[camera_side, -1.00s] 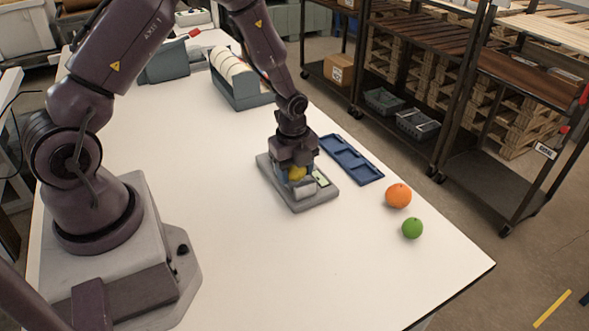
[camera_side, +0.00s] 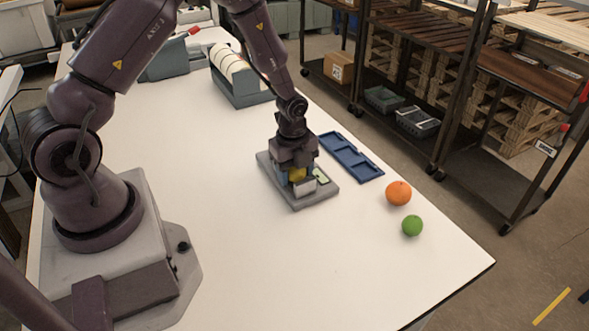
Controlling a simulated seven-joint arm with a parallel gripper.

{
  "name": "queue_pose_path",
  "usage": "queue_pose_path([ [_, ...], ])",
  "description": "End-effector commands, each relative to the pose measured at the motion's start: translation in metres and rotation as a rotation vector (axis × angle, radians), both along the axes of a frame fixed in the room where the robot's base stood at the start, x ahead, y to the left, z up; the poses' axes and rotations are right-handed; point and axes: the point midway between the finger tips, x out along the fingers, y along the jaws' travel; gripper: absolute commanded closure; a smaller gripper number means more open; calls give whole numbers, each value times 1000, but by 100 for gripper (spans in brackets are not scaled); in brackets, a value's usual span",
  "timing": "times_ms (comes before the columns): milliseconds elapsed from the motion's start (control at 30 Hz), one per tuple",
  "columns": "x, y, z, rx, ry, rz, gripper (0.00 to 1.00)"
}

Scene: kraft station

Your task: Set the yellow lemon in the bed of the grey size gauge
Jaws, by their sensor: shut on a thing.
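The yellow lemon (camera_side: 297,175) shows between the fingers of my gripper (camera_side: 296,178), which is shut on it. The gripper points down over the grey size gauge (camera_side: 308,203), a flat grey plate on the white table with a small green display and a pale block on it. The lemon is at the gauge, low over its middle. The gripper and the pale block hide its underside, so I cannot tell whether it touches the bed.
A blue compartment tray (camera_side: 350,158) lies to the right of the gauge, empty. An orange (camera_side: 398,193) and a green lime (camera_side: 412,226) rest near the right table edge. A grey rack with pale rolls (camera_side: 238,80) stands behind. The front table is clear.

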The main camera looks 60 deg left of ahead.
Motion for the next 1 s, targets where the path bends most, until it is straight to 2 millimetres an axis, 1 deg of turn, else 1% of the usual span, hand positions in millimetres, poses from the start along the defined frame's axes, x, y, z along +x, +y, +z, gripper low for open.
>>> queue_pose_path([
  [933,0,0,-4,0,0,0,72],
  [967,0,0,-4,0,0,0,43],
  [1000,0,0,-4,0,0,0,34],
])
